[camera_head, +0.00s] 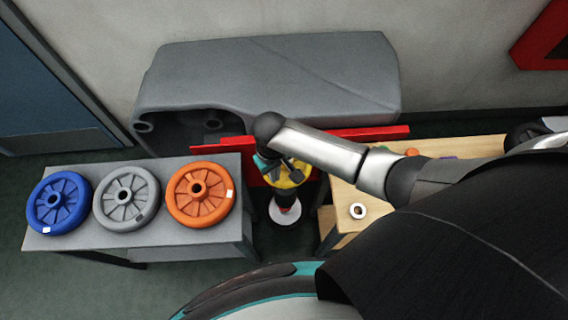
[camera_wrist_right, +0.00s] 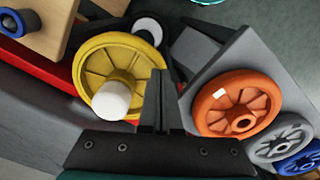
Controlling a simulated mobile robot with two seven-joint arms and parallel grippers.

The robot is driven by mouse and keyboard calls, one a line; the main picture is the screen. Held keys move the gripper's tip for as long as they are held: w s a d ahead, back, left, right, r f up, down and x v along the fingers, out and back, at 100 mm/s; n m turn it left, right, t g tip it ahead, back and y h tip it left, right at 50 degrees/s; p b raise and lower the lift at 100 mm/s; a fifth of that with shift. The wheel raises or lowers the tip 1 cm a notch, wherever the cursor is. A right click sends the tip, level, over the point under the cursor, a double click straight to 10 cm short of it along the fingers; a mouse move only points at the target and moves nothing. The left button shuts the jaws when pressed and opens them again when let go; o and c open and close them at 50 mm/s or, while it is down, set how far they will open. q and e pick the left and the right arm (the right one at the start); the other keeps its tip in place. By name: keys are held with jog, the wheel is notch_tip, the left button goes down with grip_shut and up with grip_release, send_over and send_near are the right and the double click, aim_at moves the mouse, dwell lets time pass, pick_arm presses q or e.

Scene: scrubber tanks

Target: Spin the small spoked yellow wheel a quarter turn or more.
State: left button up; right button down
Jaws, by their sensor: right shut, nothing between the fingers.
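The yellow spoked wheel (camera_head: 282,182) sits in the gap between the grey table and the wooden table, partly hidden by my right gripper. In the right wrist view the yellow wheel (camera_wrist_right: 91,66) shows its spokes and a white cylindrical piece (camera_wrist_right: 111,100) standing out near its hub. My right gripper (camera_head: 291,171) is over the wheel in the head view. In the right wrist view its fingers (camera_wrist_right: 158,80) are shut and empty, with their tips at the wheel's right rim. I cannot tell whether they touch it. My left gripper is not in view.
The grey table (camera_head: 85,242) on the left carries a blue wheel (camera_head: 77,198), a grey wheel (camera_head: 143,188) and an orange wheel (camera_head: 215,207). The wooden table (camera_head: 340,195) on the right holds a small white ring (camera_head: 357,211). A red bar (camera_head: 375,133) and grey housing (camera_head: 290,75) stand behind.

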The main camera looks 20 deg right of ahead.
aim_at(288, 183)
jog(key=shift+f+b, duration=0.35)
jog(key=shift+f, duration=0.2)
jog(key=shift+s+d+r+p, duration=0.2)
jog(key=shift+s+d+p, duration=0.3)
jog(key=shift+p, duration=0.35)
jog(key=shift+d, duration=0.15)
jog(key=shift+f, duration=0.15)
jog(key=shift+s+d+p, duration=0.4)
jog(key=shift+d+p, duration=0.05)
jog(key=shift+d, duration=0.3)
jog(key=shift+f, duration=0.1)
jog(key=shift+d, duration=0.1)
